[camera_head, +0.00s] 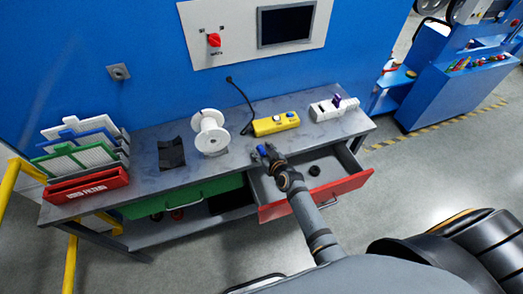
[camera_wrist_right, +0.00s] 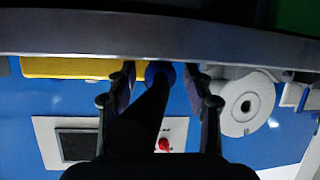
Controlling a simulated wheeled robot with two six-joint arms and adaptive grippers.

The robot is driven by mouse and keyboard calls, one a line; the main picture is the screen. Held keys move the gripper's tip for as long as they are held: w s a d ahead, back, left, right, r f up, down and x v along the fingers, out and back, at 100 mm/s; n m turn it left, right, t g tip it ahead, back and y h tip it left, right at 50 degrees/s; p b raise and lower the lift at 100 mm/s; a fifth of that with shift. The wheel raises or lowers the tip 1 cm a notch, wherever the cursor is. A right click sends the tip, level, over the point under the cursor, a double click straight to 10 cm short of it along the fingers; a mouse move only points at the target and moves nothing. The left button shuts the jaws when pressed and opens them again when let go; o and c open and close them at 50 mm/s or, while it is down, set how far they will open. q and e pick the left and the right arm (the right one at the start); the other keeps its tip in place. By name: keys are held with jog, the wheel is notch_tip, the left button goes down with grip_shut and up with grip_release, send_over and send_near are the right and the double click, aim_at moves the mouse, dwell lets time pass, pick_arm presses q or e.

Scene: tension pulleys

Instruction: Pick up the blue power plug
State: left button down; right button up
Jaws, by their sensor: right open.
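My right gripper (camera_head: 268,153) is at the plug, above the open drawer. The right wrist view shows its fingers (camera_wrist_right: 161,85) apart, one on each side of the plug. I cannot tell whether either finger touches it. A dark shape covers part of the space between the fingers. My left gripper is not in view.
The yellow box (camera_head: 275,124) lies behind the gripper, with a white spool (camera_head: 210,133) to the left and a white power strip (camera_head: 334,107) to the right. The red-fronted drawer (camera_head: 318,195) stands open below. A red filter rack (camera_head: 86,186) stands at the far left.

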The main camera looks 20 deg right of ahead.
grip_shut()
